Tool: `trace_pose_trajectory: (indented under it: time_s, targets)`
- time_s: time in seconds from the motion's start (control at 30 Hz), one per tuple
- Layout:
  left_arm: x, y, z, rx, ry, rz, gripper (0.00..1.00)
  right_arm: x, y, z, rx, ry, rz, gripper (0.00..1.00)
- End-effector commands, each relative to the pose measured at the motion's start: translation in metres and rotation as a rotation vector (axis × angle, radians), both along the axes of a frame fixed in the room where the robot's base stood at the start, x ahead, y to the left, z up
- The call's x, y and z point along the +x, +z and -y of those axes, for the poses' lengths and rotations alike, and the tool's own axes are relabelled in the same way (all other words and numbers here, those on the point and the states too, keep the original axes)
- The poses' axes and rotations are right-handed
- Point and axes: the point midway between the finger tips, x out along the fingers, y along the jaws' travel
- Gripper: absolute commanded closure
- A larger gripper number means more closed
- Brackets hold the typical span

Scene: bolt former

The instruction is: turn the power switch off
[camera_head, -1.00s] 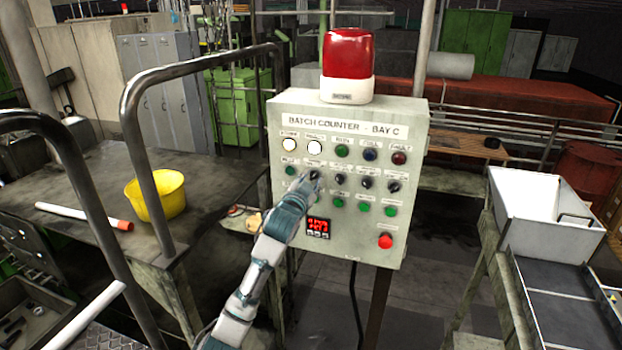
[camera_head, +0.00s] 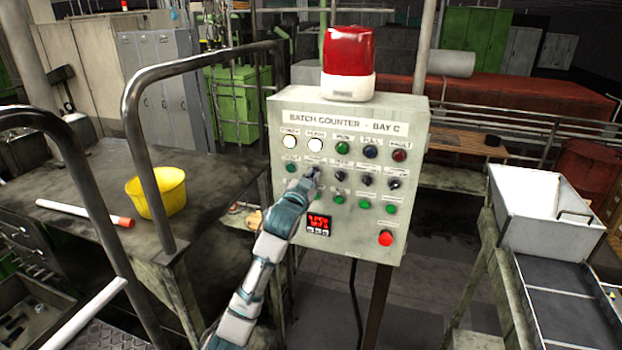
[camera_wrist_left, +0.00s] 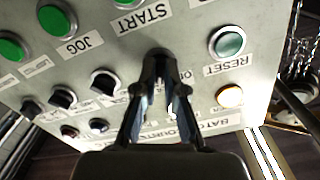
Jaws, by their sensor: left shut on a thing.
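The grey control panel (camera_head: 345,243), labelled "BATCH COUNTER - BAY C", has a row of black rotary switches. My left gripper (camera_head: 312,177) is at the leftmost of these, beside a green button. In the left wrist view, my left gripper (camera_wrist_left: 162,75) has its two dark fingers closed around the switch knob. The fingers hide most of the knob and part of its label, so its pointing direction cannot be read. The "START" label (camera_wrist_left: 143,20) and the "RESET" button (camera_wrist_left: 228,41) are close by. My right gripper is out of view.
A red beacon (camera_head: 348,50) stands on top. A handrail (camera_head: 128,105) and a table with a yellow bucket (camera_head: 160,192) are at left; a white bin (camera_head: 545,205) is at right.

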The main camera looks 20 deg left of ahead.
Motion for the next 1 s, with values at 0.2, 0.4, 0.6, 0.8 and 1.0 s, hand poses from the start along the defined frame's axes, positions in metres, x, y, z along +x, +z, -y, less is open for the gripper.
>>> trace_pose_trajectory:
  time_s: [0.2,0.4,0.6,0.8,1.0]
  targets:
    - [0.0002,-0.0006,0.0006,-0.182,0.000,-0.008,1.00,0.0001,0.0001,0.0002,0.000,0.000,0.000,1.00]
    - [0.0002,-0.0005,0.0010,-0.373,0.000,-0.014,1.00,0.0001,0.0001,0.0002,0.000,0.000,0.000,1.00]
    - [0.0001,-0.0001,0.0011,-0.559,0.000,-0.021,1.00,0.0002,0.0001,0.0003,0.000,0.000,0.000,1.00]
    - [0.0001,0.0000,0.0007,-0.718,0.000,-0.025,1.00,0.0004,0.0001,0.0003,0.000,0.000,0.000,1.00]
    - [0.0001,0.0002,0.0006,-0.835,0.000,-0.029,1.00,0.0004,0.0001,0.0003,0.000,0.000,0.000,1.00]
